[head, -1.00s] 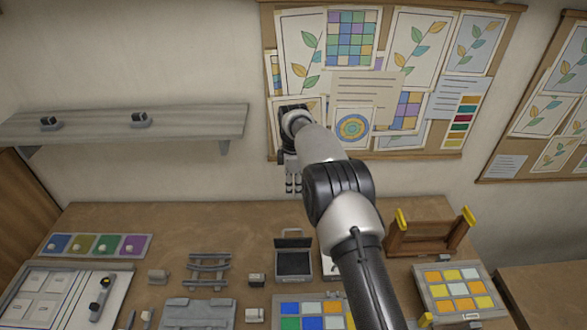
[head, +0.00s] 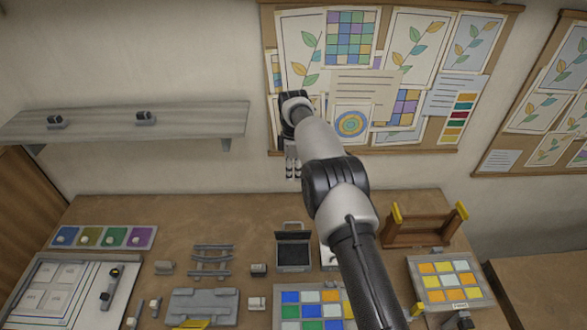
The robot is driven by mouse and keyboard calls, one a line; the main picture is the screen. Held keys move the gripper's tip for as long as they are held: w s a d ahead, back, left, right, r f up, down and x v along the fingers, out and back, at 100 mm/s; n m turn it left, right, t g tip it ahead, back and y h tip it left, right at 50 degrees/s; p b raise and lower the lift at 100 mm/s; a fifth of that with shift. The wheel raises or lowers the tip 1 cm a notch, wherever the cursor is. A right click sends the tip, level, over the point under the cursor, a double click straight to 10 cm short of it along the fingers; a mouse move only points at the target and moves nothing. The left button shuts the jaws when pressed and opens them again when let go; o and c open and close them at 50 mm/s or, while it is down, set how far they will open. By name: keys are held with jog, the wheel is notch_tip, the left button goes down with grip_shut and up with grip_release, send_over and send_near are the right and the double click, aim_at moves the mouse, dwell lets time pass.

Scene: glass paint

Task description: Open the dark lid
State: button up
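A small grey case with a dark panel (head: 293,256) sits on the workbench, in the middle of the head view. A thin raised bar or handle (head: 292,226) shows at its back edge. I cannot tell whether the dark panel is a closed lid or the inside of the case. My gripper (head: 293,173) hangs fingers down, above and behind the case in the picture, apart from it. Its fingers are small, and their gap is unclear. I see nothing held in them. My arm covers the area just right of the case.
The workbench (head: 200,218) is crowded. A grey rack (head: 212,262), a grey plate (head: 202,306) and a coloured-tile tray (head: 307,311) lie near the case. A brown wooden stand (head: 428,228) and a yellow-orange tile board (head: 449,280) are at right. A wall shelf (head: 110,125) is at left.

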dwell(0.4)
notch_tip(320, 180, up, 8)
jog(key=shift+s+f, duration=0.15)
jog(key=shift+f, duration=0.1)
